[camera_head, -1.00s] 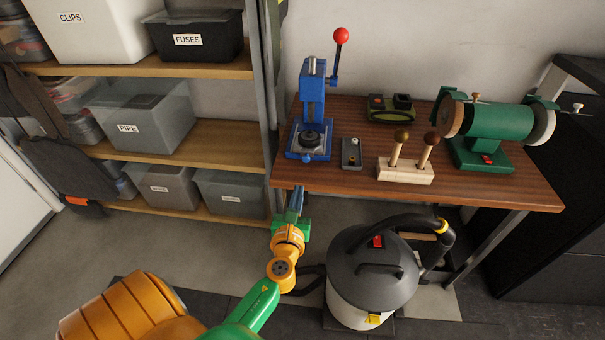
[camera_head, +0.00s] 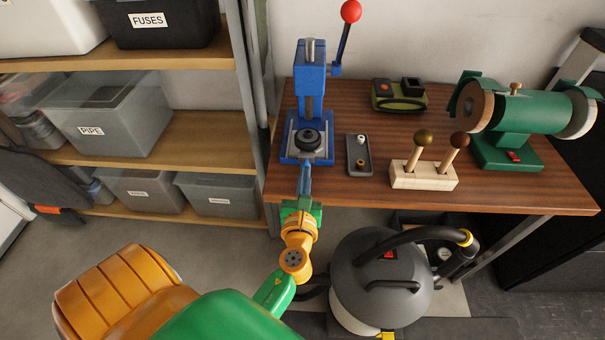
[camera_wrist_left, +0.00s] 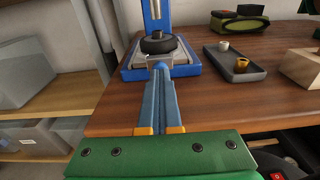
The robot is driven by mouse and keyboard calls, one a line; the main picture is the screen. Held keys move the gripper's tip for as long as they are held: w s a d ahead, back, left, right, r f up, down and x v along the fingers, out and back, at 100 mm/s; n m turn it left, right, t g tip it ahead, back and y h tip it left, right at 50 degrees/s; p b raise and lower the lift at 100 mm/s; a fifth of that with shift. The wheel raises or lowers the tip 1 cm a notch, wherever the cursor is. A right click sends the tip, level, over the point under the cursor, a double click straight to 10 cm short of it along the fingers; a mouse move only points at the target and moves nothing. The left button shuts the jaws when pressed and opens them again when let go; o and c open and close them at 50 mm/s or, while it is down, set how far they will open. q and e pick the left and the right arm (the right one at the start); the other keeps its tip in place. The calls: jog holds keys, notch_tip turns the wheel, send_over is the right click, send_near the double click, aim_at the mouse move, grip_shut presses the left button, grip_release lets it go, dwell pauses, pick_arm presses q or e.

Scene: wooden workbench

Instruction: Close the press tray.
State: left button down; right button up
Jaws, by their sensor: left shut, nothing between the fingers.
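The blue press (camera_head: 311,92) stands at the left end of the workbench, with a red-knobbed lever at its upper right. Its tray (camera_head: 306,139) is at the base and carries a dark round part (camera_head: 308,139); it also shows in the left wrist view (camera_wrist_left: 178,58). My left gripper (camera_head: 305,168) is shut and empty, pointing at the front of the press. In the left wrist view its fingertips (camera_wrist_left: 161,68) are at the tray's front edge; I cannot tell whether they touch it. They hide part of that edge. My right gripper is not in view.
A grey parts tray (camera_head: 359,155) with small pieces lies right of the press. Further right are a wooden block with two handled tools (camera_head: 424,176) and a green grinder (camera_head: 515,115). A shelf (camera_head: 195,140) stands left; a vacuum (camera_head: 380,275) sits below the bench.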

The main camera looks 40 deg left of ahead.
aim_at(305, 162)
pick_arm(q)
jog(key=shift+d, duration=0.1)
jog(key=x, duration=0.4)
jog(key=shift+w+a+r+p, duration=0.2)
jog(key=shift+a+p, duration=0.05)
jog(key=shift+p, duration=0.05)
jog(key=shift+s+r, duration=0.1)
jog(key=shift+r, duration=0.1)
